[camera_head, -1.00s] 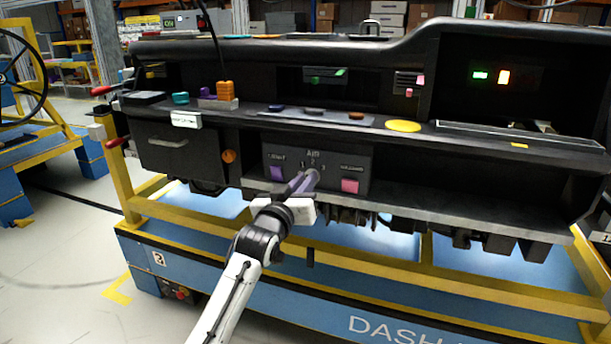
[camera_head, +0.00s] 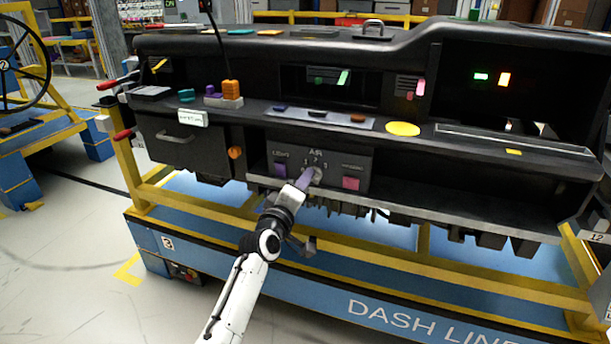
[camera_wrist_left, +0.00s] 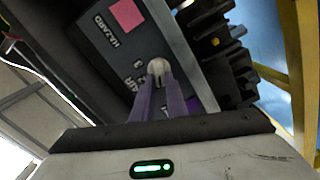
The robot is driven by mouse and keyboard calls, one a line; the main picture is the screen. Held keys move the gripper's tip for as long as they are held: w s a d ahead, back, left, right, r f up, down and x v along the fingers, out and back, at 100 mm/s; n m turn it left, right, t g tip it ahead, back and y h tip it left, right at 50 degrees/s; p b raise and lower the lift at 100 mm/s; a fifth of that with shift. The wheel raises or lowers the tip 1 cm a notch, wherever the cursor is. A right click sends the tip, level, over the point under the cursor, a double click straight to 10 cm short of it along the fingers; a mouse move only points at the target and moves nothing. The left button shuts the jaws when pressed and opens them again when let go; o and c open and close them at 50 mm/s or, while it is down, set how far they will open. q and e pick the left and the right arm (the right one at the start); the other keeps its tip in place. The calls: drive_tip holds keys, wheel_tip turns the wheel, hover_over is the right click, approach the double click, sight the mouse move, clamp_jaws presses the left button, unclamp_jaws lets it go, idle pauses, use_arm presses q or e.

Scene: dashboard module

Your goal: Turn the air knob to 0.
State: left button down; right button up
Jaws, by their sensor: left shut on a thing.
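The air knob (camera_head: 317,174) is a small light-grey dial on the dark control panel (camera_head: 352,160), below the letters AIR and the digits 1, 2 and 3. My left gripper (camera_head: 308,178) reaches it from the lower left, its purple fingers shut on the knob. In the left wrist view the knob (camera_wrist_left: 157,67) sits between the tips of the two fingers (camera_wrist_left: 158,82). The gripper covers part of the dial, so its pointer setting cannot be told. My right gripper is not in view.
A purple light button (camera_head: 280,170) is left of the knob and a pink hazard button (camera_head: 351,183) right of it; the pink one also shows in the left wrist view (camera_wrist_left: 126,14). A grey ledge (camera_head: 400,212) runs below the panel. An orange knob (camera_head: 235,153) is farther left.

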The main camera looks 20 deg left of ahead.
use_arm(q)
drive_tip(key=shift+f+n+p, duration=0.2)
drive_tip(key=shift+n+p, duration=0.1)
drive_tip(key=shift+n, duration=2.1)
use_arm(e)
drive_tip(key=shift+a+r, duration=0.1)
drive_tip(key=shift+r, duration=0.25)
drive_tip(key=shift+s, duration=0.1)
use_arm(q)
drive_tip(key=c, duration=1.8)
unclamp_jaws()
drive_tip(key=shift+o, duration=0.2)
